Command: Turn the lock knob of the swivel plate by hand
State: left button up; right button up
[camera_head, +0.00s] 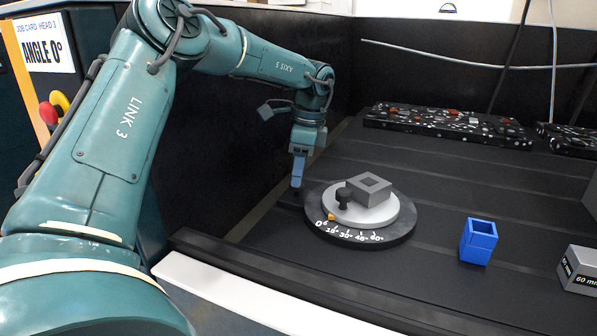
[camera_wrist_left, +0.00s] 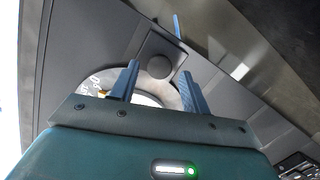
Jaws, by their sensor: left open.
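The swivel plate (camera_head: 405,222) is a dark round base with a light grey disc (camera_head: 388,215) on top. White marks run from 0 to 60, and an orange pointer (camera_head: 331,217) sits close to the 0. My left gripper (camera_head: 297,186) points down at the plate's left edge. In the left wrist view, a dark round lock knob (camera_wrist_left: 160,67) on a square base shows between the fingers of my open left gripper (camera_wrist_left: 159,70). I cannot tell whether they touch it. In the head view the gripper hides the knob. My right gripper is not in view.
A blue open-topped block (camera_head: 479,242) and a grey labelled block (camera_head: 580,270) stand to the right. A dark wall (camera_head: 240,130) rises behind my left arm.

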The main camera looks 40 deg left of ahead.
pick_arm(q)
jog(key=shift+m, duration=0.4)
jog(key=shift+r, duration=0.15)
notch_tip(320, 180, up, 5)
jog(key=p, duration=0.3)
jog(key=shift+p, duration=0.4)
